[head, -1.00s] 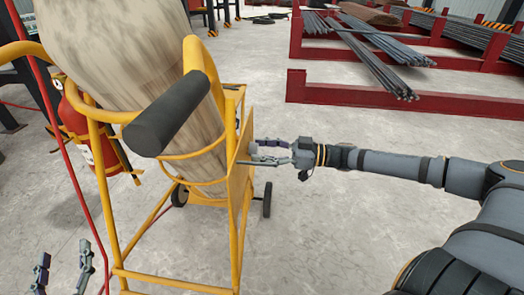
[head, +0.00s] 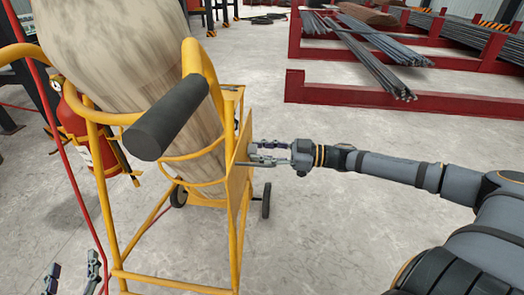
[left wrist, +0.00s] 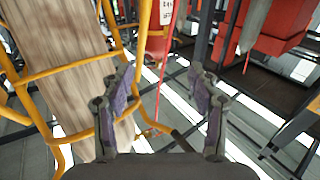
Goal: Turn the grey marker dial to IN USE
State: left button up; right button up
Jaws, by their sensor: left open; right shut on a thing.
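My right gripper (head: 266,153) reaches in from the right to the outer face of the yellow panel (head: 239,172) on the cart's side. It is shut on a small grey part at the panel, which appears to be the grey marker dial. The dial is mostly hidden by the fingers, and the panel is seen nearly edge-on, so no marking or dial position can be read. My left gripper (head: 73,268) is open and empty at the lower left. In the left wrist view its two fingers (left wrist: 163,90) stand apart in front of the cart frame.
The yellow cart frame (head: 112,205) carries a large wood-grained cylinder (head: 95,50) and has a dark padded handle (head: 168,117). A red extinguisher (head: 80,125) and red hose (head: 70,165) are at left. Red racks with rebar (head: 375,60) stand behind.

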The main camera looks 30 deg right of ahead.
pick_arm(q)
jog(key=s+f+g+p, duration=0.1)
jog(key=s+f+g, duration=0.5)
jog(key=f, duration=0.5)
jog(key=s+d+f+g+p, duration=0.1)
jog(key=s+f+g+p, duration=0.1)
jog(key=s+f+g, duration=0.5)
jog(key=s+f, duration=0.3)
jog(key=f, duration=0.2)
jog(key=shift+s+d+f+h, duration=0.15)
jog(key=shift+s+d+h, duration=0.15)
jog(key=shift+s, duration=0.1)
pick_arm(e)
jog(key=n, duration=0.9)
jog(key=shift+n, duration=0.3)
jog(key=o, duration=1.1)
jog(key=shift+o, duration=0.2)
